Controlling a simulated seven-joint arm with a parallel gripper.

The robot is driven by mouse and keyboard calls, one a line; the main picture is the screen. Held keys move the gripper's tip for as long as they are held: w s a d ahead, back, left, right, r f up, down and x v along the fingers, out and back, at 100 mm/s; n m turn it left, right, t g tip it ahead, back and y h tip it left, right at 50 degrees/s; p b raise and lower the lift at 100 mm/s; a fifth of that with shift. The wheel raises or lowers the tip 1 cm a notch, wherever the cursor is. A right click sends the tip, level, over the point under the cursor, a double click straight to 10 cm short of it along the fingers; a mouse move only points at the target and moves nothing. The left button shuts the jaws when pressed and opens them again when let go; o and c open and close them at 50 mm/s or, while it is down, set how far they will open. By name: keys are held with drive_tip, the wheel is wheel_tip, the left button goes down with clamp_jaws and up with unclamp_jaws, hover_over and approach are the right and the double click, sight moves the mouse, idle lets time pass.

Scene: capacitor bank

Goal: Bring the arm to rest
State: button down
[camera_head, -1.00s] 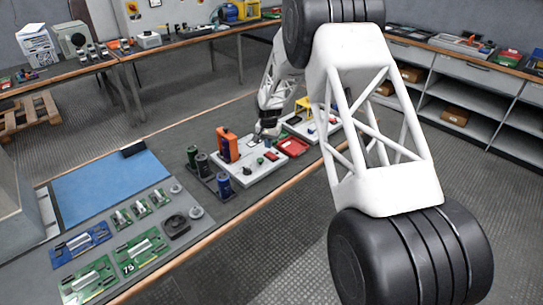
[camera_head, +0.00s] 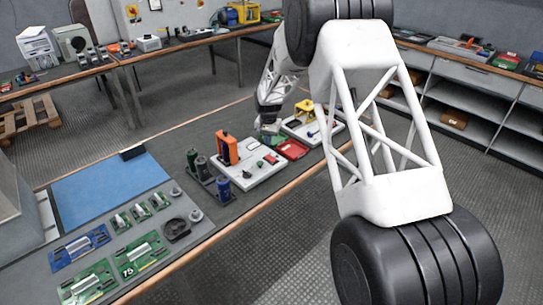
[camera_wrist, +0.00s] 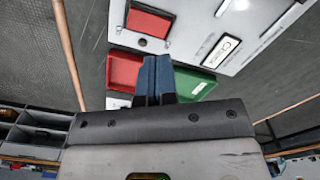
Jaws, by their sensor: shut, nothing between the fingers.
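The gripper appears clear of the board; the exact gap cannot be told. My large white lattice link covers the right middle of the head view.
A red tray (camera_head: 291,149) lies beyond. Green circuit boards (camera_head: 139,256) and a blue mat (camera_head: 112,188) occupy the bench's left part.

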drive_tip(key=s+d+r+n+t, duration=0.1)
drive_tip(key=s+d+r, duration=0.6)
drive_tip(key=s+r, duration=0.6)
drive_tip(key=s+d+r, duration=0.8)
drive_tip(key=s+r, duration=0.5)
drive_tip(key=s+d, duration=0.2)
drive_tip(key=s, duration=0.9)
drive_tip(key=s+d+r+n+t, duration=0.1)
drive_tip(key=s+d, duration=0.2)
drive_tip(key=s, duration=0.9)
drive_tip(key=s+d+r, duration=0.1)
drive_tip(key=s+d, duration=0.2)
drive_tip(key=s, duration=0.8)
drive_tip(key=shift+s+r+n+t, duration=0.2)
drive_tip(key=shift+s+n+t, duration=0.1)
drive_tip(key=shift+s+n, duration=0.1)
drive_tip(key=shift+d, duration=0.1)
